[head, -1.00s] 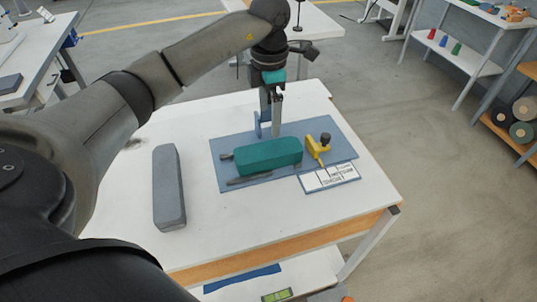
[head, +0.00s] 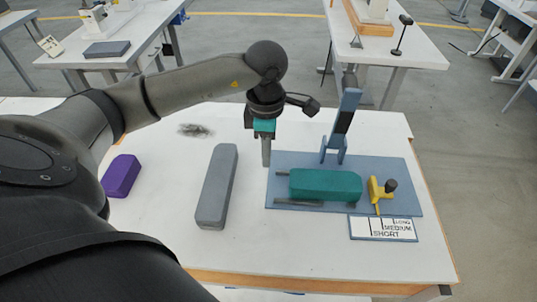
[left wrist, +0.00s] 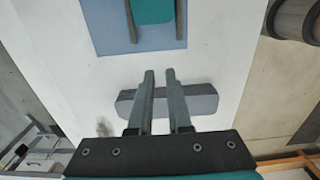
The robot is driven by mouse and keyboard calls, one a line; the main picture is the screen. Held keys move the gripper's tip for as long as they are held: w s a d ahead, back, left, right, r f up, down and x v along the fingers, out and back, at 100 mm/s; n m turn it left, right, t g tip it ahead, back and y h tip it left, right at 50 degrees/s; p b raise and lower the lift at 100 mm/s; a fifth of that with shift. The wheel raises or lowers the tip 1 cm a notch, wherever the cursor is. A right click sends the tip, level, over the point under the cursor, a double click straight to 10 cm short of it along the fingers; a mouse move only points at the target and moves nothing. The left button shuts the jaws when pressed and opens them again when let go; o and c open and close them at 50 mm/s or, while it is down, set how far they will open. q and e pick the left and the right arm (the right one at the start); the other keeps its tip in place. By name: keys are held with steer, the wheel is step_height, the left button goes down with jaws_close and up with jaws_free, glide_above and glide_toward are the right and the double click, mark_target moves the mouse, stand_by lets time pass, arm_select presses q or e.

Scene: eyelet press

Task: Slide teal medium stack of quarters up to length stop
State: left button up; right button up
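The teal stack (head: 325,185) lies lengthwise on a blue board (head: 400,165), between dark rails. The yellow length stop (head: 376,195) with a dark knob stands at the stack's right end. They are very close; I cannot tell whether they touch. My left gripper (head: 266,163) points down just left of the board, behind the stack's left end, and holds nothing. In the left wrist view its fingers (left wrist: 161,75) are apart over a grey bar, with part of the teal stack (left wrist: 153,10) at the top edge. My right gripper is not in view.
A long grey bar (head: 217,185) lies left of the board, and a purple block (head: 121,175) farther left. A blue upright lever (head: 342,125) stands at the board's back. A card (head: 383,228) marked SHORT, MEDIUM, LONG lies in front. The white table (head: 260,240) is clear in front.

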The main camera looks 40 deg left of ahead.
mark_target(296, 180)
arm_select(q)
steer(key=shift+s+f, duration=0.1)
steer(key=shift+f, duration=0.2)
steer(key=shift+c, duration=0.7)
step_height(296, 180, down, 4)
steer(key=shift+s+f+b, duration=0.1)
steer(key=shift+f+b, duration=0.1)
steer(key=shift+b, duration=0.1)
jaws_close()
step_height(296, 180, down, 6)
steer(key=shift+r+b, duration=0.25)
steer(key=shift+b, duration=0.05)
steer(key=shift+w+d+r, duration=0.15)
steer(key=shift+w+d, duration=0.25)
steer(key=shift+d, duration=0.15)
steer(key=shift+w+d+r, duration=0.15)
steer(key=shift+w+d, duration=0.2)
steer(key=shift+d, duration=0.2)
steer(key=shift+w+d, duration=0.4)
steer(key=shift+d, duration=0.25)
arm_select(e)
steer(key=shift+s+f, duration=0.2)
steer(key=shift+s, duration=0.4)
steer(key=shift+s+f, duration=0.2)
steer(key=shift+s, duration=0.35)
